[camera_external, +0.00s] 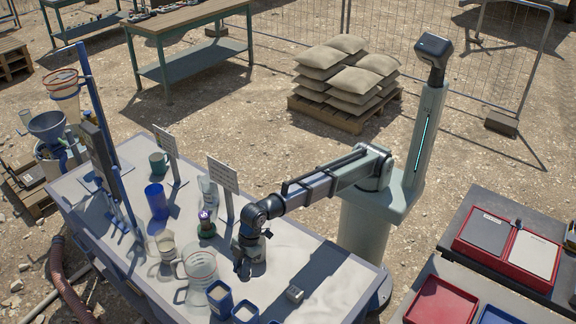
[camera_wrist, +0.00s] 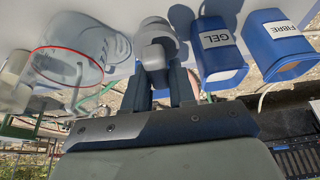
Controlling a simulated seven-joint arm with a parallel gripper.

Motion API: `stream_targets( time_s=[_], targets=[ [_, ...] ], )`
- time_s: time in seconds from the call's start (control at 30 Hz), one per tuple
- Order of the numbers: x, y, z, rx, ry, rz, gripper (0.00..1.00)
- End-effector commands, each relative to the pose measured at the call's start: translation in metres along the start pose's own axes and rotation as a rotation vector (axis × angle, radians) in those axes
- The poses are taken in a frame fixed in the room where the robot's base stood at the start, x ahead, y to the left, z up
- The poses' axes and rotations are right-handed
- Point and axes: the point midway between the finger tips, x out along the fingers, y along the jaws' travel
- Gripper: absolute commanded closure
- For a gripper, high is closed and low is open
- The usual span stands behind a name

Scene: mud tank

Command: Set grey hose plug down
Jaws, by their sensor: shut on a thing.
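The grey hose plug (camera_wrist: 155,55) is between the two fingers of my gripper (camera_wrist: 160,80) in the wrist view, a rounded grey piece with a paler end. My gripper is shut on it. In the external view my gripper (camera_external: 243,266) points down, low over the pale bench top (camera_external: 325,262), just right of a clear jug. The plug is mostly hidden by the fingers there, and I cannot tell whether it touches the bench.
The clear jug (camera_external: 199,268) with a red rim stands close to my gripper. Blue containers labelled GEL (camera_wrist: 218,55) and FIBRE (camera_wrist: 278,45) stand nearby. A small grey block (camera_external: 294,293) lies to the right. A sign (camera_external: 223,175) stands behind; the bench's right part is mostly clear.

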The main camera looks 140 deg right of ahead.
Motion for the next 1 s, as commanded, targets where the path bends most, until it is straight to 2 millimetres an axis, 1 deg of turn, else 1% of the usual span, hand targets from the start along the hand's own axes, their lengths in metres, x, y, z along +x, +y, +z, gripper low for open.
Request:
stream_targets(
  time_s=[0.17, 0.5, 0.73, 1.0],
  targets=[
    [0.013, 0.0, 0.006, 0.0, 0.0, 0.0, 1.0],
    [0.056, 0.0, 0.024, 0.0, -0.001, 0.0, 1.0],
    [0.07, 0.0, 0.029, 0.0, 0.001, 0.0, 1.0],
    [0.096, 0.0, 0.04, 0.0, -0.001, 0.0, 1.0]
  ],
)
